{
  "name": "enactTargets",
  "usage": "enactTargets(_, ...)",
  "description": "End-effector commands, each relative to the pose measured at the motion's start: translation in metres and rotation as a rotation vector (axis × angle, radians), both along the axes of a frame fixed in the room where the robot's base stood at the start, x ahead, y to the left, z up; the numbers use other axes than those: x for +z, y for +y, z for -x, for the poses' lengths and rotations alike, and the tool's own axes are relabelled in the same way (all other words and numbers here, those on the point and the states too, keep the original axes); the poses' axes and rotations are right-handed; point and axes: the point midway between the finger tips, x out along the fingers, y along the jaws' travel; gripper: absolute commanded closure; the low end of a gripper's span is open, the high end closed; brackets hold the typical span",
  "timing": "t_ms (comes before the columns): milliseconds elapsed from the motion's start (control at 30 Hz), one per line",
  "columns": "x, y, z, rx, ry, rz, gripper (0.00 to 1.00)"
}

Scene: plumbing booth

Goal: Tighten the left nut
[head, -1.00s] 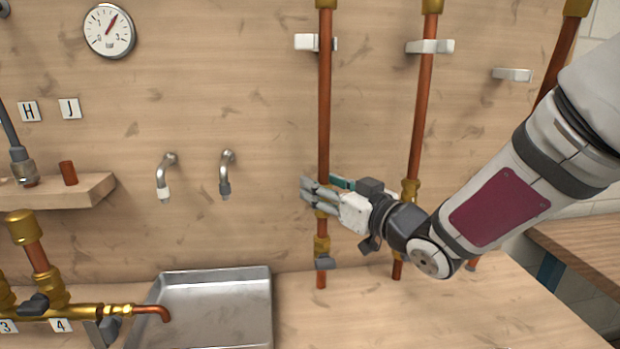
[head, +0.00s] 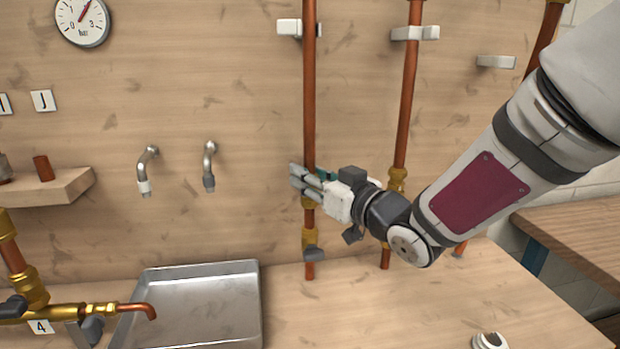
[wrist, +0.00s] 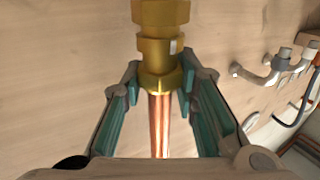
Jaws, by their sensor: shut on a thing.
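The left nut is a brass collar (wrist: 160,82) on the left vertical copper pipe (head: 309,90). In the wrist view it sits between my fingertips, with a larger brass fitting (wrist: 160,42) beyond it and bare copper on the near side. My gripper (head: 306,181) reaches in from the right and is shut on the nut. It also shows in the wrist view (wrist: 160,85), one finger on each side. In the head view my fingers mostly hide the nut.
A second copper pipe (head: 408,95) stands close on the right, behind my wrist. White clips (head: 415,33) are on the wall. A metal tray (head: 200,275), two small spouts (head: 209,165) and a shelf (head: 60,190) are to the left. A white ring-shaped part (head: 490,341) is at lower right.

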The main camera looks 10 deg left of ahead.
Motion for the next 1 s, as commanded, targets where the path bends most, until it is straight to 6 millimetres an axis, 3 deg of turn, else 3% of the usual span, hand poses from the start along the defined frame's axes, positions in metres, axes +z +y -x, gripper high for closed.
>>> enactTargets(1000, -0.0030, 0.0045, 0.0024, -0.573, 0.005, 0.003, 1.00)
